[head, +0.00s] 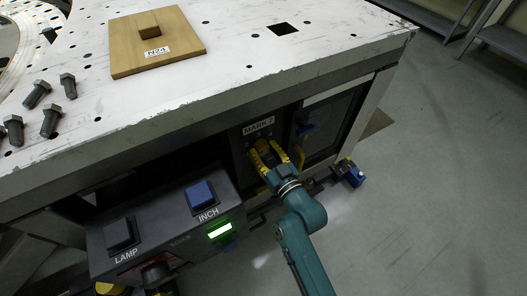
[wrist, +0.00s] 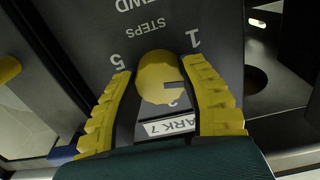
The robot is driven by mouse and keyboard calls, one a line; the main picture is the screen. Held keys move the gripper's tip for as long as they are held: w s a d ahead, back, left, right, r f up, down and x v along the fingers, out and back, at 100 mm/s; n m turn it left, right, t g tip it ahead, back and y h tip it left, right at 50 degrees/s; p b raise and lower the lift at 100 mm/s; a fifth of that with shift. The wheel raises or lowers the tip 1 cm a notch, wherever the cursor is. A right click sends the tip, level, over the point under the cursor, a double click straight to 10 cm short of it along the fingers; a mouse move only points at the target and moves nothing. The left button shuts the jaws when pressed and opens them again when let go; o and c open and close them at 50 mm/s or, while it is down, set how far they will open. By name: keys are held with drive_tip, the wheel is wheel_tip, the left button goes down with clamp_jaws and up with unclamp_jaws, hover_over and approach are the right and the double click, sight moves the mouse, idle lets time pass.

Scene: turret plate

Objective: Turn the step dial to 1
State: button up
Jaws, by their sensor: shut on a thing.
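The step dial (wrist: 157,72) is a round yellow knob on a dark panel, seen upside down in the wrist view. A dark mark on it points right, a little below the printed 1 (wrist: 193,38). Another figure below the dial is partly hidden. My gripper (wrist: 160,76) is shut on the dial, a ridged yellow finger on each side. In the head view my gripper (head: 269,153) reaches the panel under the MARK label (head: 258,126), and its fingers mostly hide the dial.
A dark control box with a blue INCH button (head: 200,194), a LAMP button (head: 120,234) and a lit green display (head: 220,230) stands left of my arm. The table edge (head: 200,110) overhangs the panel. Bolts (head: 52,120) and a wooden block (head: 156,42) lie on top.

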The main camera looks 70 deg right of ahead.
drive_tip(key=n, duration=0.4)
drive_tip(key=shift+f, duration=0.1)
drive_tip(key=shift+f+n, duration=0.1)
drive_tip(key=shift+n, duration=1.9)
drive_tip(key=o, duration=1.2)
drive_tip(key=shift+o, duration=0.2)
drive_tip(key=v, duration=1.2)
